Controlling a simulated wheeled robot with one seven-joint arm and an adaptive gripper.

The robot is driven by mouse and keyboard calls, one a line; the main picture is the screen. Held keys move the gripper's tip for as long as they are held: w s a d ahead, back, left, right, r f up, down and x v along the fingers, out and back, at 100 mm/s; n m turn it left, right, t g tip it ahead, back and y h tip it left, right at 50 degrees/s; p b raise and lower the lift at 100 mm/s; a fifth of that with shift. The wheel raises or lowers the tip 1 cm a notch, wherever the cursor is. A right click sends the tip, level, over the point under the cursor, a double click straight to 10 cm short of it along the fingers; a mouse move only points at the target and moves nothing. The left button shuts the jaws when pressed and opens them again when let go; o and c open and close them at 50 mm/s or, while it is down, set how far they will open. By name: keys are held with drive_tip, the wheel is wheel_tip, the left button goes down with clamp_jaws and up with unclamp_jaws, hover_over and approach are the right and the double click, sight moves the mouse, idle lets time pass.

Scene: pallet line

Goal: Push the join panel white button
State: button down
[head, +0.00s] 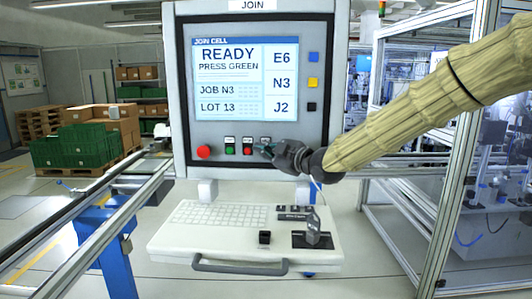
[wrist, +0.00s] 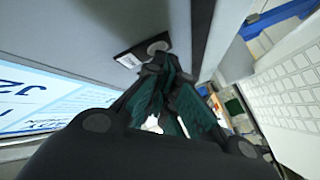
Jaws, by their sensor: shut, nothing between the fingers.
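The join panel (head: 181,100) stands upright with a lit screen and a row of buttons below it. A pale round button (wrist: 158,47) with a label plate (wrist: 128,59) shows just beyond the fingertips in the wrist view; it looks like the white button. In the head view my gripper (head: 264,150) covers most of that spot, at the right end of the row. My gripper is shut and empty, its fingertips (wrist: 158,62) at the lower edge of the pale button. I cannot tell whether they touch it.
A green button (head: 229,149), a red button (head: 247,149) and a large red knob (head: 204,152) sit left of my gripper. A keyboard shelf (head: 170,242) juts out below. A rail (head: 100,240) runs at left, and a framed cell (head: 445,150) stands at right.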

drive_tip(key=shift+s, duration=0.2)
drive_tip(key=shift+s+b, duration=0.45)
drive_tip(key=shift+s, duration=0.25)
drive_tip(key=shift+s+a+b, duration=0.15)
drive_tip(key=shift+s+b, duration=0.45)
drive_tip(key=shift+s, duration=0.65)
drive_tip(key=shift+s+a+b, duration=0.1)
drive_tip(key=shift+s+b, duration=0.45)
drive_tip(key=shift+s, duration=0.65)
